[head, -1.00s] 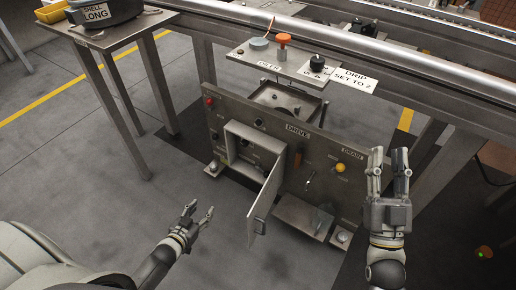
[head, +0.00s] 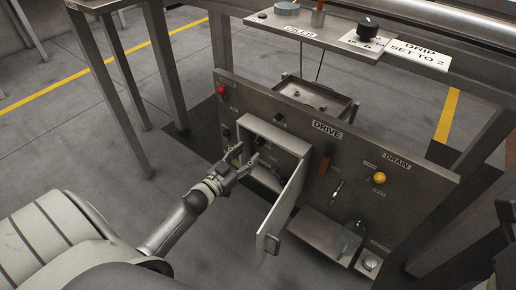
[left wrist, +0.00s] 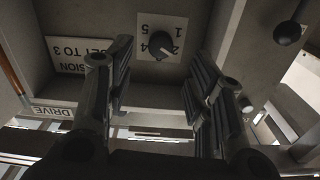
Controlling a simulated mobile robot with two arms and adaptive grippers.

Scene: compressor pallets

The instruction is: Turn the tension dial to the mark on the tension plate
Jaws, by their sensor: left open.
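The tension dial (left wrist: 167,43) is a dark round knob on a pale plate (left wrist: 147,23) with numbers, upside down in the left wrist view. Its pale pointer line seems to point down-right there; the exact mark is unclear. A label (left wrist: 73,62) beside it reads upside down, ending "SET TO 3". My left gripper (head: 246,158) is open at the mouth of the box (head: 277,133) on the drive panel. Its spread fingers (left wrist: 163,85) show in the left wrist view, with the dial beyond the gap, apart from them. In the head view the dial is hidden. Only a sliver of my right arm shows at the right edge.
The box's door (head: 283,212) stands open to the right of my left gripper. The drive panel (head: 340,190) also bears a red button (head: 222,90), an orange handle (head: 325,162) and a yellow knob (head: 379,178). A dark ball knob (left wrist: 289,33) shows near the fingers.

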